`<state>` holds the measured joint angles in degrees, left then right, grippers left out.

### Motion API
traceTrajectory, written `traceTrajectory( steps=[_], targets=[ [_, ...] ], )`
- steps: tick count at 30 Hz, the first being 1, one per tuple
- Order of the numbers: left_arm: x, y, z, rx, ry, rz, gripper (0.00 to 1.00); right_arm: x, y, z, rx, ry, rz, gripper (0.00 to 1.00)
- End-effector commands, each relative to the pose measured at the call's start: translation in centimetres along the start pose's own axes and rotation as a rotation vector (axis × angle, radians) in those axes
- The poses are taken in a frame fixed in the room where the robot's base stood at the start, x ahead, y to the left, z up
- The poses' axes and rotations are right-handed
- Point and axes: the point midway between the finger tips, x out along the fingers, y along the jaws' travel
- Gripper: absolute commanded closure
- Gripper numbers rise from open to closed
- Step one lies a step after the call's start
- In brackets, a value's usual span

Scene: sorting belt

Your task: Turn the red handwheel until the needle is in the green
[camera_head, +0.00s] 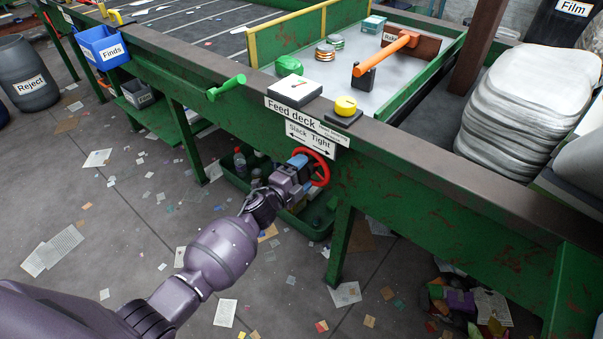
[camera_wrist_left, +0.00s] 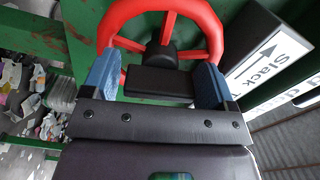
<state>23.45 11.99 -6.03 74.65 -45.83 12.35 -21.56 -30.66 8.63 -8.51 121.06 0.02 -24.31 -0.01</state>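The red handwheel (camera_head: 319,168) is on the green side of the deck, under the Slack/Tight sign (camera_head: 310,139). My left gripper (camera_head: 303,164) is at the wheel. In the left wrist view, the wheel's rim and spokes (camera_wrist_left: 166,14) fill the top. The blue fingers of my left gripper (camera_wrist_left: 160,65) stand wide apart at the left and right sides of the rim, with the dark hub between them. Whether they touch the rim is unclear. A white box with a dark needle-like mark (camera_head: 292,91) lies on the deck edge; no green zone is readable. My right gripper is not in view.
A yellow button on a dark base (camera_head: 345,106) and a green lever (camera_head: 227,87) are on the deck edge. A green bin (camera_head: 316,218) with bottles stands below the wheel. A blue Finds bin (camera_head: 101,48) hangs at the left. Litter covers the floor.

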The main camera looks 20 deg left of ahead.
Motion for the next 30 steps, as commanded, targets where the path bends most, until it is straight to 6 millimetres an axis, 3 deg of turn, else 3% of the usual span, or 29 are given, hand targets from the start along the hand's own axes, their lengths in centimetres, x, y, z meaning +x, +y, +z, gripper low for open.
traceTrajectory(
  steps=[2, 14, 30],
  targets=[
    [0.0, 0.0, 0.0, 0.000, 0.000, 0.000, 0.08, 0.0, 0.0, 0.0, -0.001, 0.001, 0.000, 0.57],
    [-0.7, -0.1, 0.0, 0.001, 0.000, -0.001, 0.08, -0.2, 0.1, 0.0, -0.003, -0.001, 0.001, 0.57],
    [-8.9, -0.2, 0.0, 0.001, 0.000, -0.001, 0.08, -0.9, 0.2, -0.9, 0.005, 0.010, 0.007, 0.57]
  ],
)
